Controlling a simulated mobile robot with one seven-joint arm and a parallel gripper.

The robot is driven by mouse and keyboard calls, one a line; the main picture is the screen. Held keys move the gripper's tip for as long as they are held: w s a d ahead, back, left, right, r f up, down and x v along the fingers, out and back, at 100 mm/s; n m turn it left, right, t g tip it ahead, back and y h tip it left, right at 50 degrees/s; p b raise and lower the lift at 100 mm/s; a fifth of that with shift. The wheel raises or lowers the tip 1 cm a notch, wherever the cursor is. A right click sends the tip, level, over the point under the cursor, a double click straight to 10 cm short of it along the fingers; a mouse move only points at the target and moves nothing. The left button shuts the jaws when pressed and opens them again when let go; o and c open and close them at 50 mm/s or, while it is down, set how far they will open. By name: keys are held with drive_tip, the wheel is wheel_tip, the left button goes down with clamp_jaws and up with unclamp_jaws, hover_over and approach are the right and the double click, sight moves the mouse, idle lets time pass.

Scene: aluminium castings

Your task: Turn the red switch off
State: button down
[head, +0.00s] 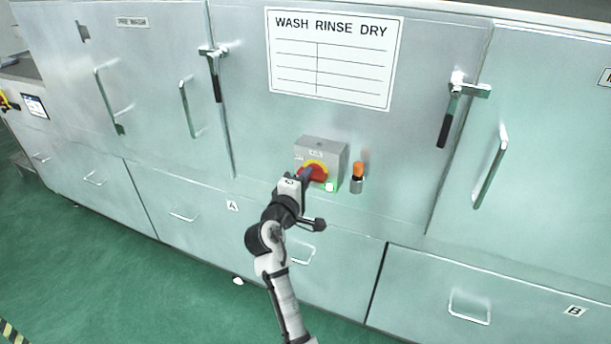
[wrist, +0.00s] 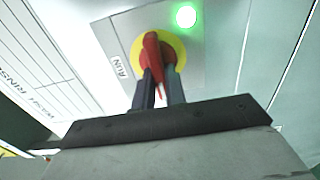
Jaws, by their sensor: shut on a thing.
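The red switch (head: 316,172) is a rotary handle on a yellow disc, on the front of a grey box fixed to the machine. In the wrist view the red switch (wrist: 151,52) has its handle between the two fingers of my gripper (wrist: 163,85). The fingers are shut on the handle. The handle lies near the "RUN" label (wrist: 118,67). A green lamp (wrist: 186,16) is lit on the box; it also shows in the head view (head: 330,187). My gripper (head: 305,176) partly covers the switch in the head view.
An orange-topped beacon (head: 358,170) stands just right of the box. Door latches with black handles (head: 446,120) and bar handles (head: 490,167) stick out from the panels. A "WASH RINSE DRY" sign (head: 333,58) is above. Green floor (head: 110,260) is clear at the left.

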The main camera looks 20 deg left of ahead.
idle(0.4)
drive_tip(key=c, duration=1.4)
unclamp_jaws()
drive_tip(key=shift+c, duration=0.2)
drive_tip(key=s+b, duration=0.4)
drive_tip(key=s, duration=1)
drive_tip(key=shift+a, duration=0.25)
